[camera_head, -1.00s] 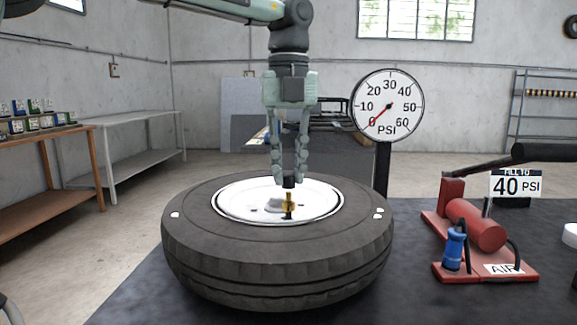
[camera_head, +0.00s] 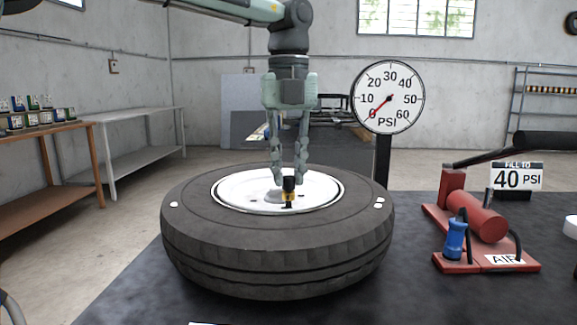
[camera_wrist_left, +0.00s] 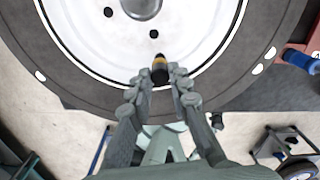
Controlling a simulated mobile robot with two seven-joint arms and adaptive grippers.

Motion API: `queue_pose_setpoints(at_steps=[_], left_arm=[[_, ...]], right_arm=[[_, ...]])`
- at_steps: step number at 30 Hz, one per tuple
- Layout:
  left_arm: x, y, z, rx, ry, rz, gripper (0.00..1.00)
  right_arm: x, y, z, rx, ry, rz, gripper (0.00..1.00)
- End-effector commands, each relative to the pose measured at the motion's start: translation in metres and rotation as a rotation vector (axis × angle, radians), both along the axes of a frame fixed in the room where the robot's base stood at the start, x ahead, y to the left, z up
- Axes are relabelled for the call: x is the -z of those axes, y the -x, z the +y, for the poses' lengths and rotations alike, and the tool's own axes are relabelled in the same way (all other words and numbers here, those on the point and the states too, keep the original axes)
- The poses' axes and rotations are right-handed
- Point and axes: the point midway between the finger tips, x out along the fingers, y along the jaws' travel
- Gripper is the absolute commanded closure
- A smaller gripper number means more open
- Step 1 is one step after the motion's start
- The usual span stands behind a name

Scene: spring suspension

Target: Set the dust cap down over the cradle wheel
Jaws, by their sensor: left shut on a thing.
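The wheel (camera_head: 278,285) lies flat on the dark bench top, with a white rim (camera_head: 240,193) facing up. My left gripper (camera_head: 289,180) points down over the near part of the rim. It is shut on the black dust cap (camera_head: 289,184). A yellow part shows directly below the cap, above a short dark stem at the rim. I cannot tell whether cap and stem touch. In the left wrist view the cap (camera_wrist_left: 160,62) sits between the fingertips, over the rim's edge near several dark holes.
A pressure gauge (camera_head: 389,97) stands behind the wheel to the right, its needle near zero. A red air pump (camera_head: 478,217) with a blue part and a "40 PSI" sign (camera_head: 516,177) stand at the right. Bench between wheel and pump is clear.

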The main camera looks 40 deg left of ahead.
Motion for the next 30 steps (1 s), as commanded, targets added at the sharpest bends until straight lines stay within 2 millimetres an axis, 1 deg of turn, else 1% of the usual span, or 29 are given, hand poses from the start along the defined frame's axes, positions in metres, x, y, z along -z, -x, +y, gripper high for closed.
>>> queue_pose_setpoints(at_steps=[11,12,17,25,30], left_arm=[[0.0033,0.0003,0.0000,0.000,0.000,0.001,0.97],[0.0033,0.0003,0.0000,0.000,0.000,0.001,0.77],[0.0031,0.0003,0.0000,0.000,0.000,0.001,0.58],[0.0025,0.0002,0.0001,0.000,0.000,0.001,0.58],[-0.0057,0.0001,0.0000,0.000,0.000,0.000,0.58]], right_arm=[[0.0017,0.0000,0.0001,0.000,0.000,0.000,1.00],[0.0018,0.0001,0.0000,0.000,0.000,0.000,1.00],[0.0018,0.0001,0.0000,0.000,0.000,0.000,1.00],[0.0014,0.0001,0.0000,0.000,0.000,0.000,1.00],[-0.0062,0.0000,0.0000,0.000,0.000,0.000,1.00]])
